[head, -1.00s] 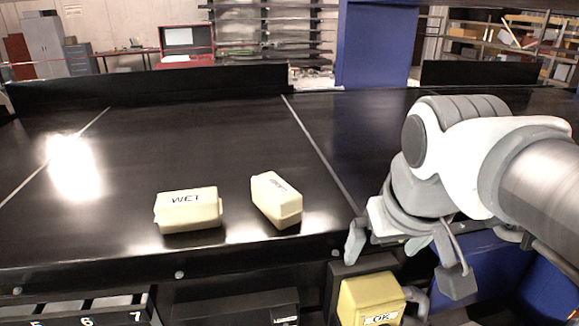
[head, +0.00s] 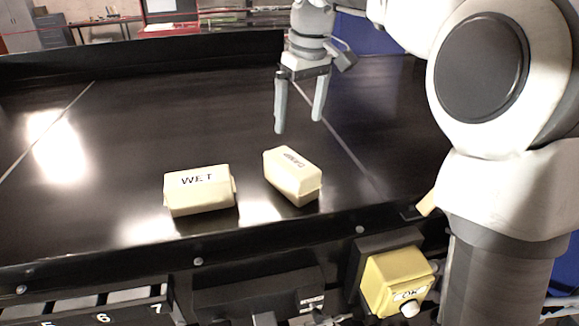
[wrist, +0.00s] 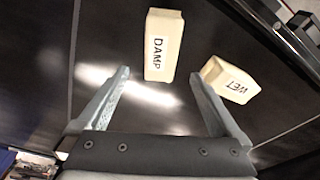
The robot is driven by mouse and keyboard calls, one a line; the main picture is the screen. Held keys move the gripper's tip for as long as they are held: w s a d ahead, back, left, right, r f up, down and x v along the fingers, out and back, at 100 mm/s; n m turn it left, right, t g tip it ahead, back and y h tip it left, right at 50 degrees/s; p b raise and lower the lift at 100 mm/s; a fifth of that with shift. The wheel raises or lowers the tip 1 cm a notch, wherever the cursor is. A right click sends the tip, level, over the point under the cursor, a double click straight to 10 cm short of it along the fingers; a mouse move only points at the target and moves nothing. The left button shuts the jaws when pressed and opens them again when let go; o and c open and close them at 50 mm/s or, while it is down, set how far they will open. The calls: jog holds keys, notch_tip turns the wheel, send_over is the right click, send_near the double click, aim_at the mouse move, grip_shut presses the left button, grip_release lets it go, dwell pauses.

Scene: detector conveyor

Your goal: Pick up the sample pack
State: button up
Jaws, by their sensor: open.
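Two cream, box-shaped packs lie on the black conveyor. The pack labelled WET (head: 199,196) is on the left in the head view and on the right in the wrist view (wrist: 230,79). The pack labelled DAMP (head: 292,181) is to its right in the head view; it shows upper middle in the wrist view (wrist: 162,62). My gripper (head: 299,124) is open and empty, fingers pointing down, above the conveyor and apart from both packs. In the wrist view the DAMP pack appears beyond the fingertips, roughly between them.
The conveyor (head: 110,135) is otherwise clear, with pale seam lines. A yellow box with an OK label (head: 385,284) is mounted at the front edge. Numbered slots (head: 95,306) are at the lower left. A low black wall (head: 130,62) runs along the back.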

aim_at(293, 161)
jog(key=f, duration=0.3)
jog(key=w+f, duration=0.1)
jog(key=f, duration=0.3)
jog(key=a+f, duration=0.1)
jog(key=f, duration=0.2)
jog(key=shift+w+f, duration=0.15)
jog(key=shift+f, duration=0.2)
jog(key=shift+w+a+f+p, duration=0.1)
jog(key=shift+a+f+p, duration=0.05)
jog(key=shift+f, duration=0.75)
jog(key=shift+w+a+f+p, duration=0.1)
jog(key=shift+w+f+p, duration=0.05)
jog(key=shift+f, duration=0.8)
jog(key=shift+w+a+f+p, duration=0.1)
jog(key=shift+a+f+p, duration=0.05)
jog(key=shift+f, duration=0.75)
jog(key=shift+r, duration=0.1)
grip_shut()
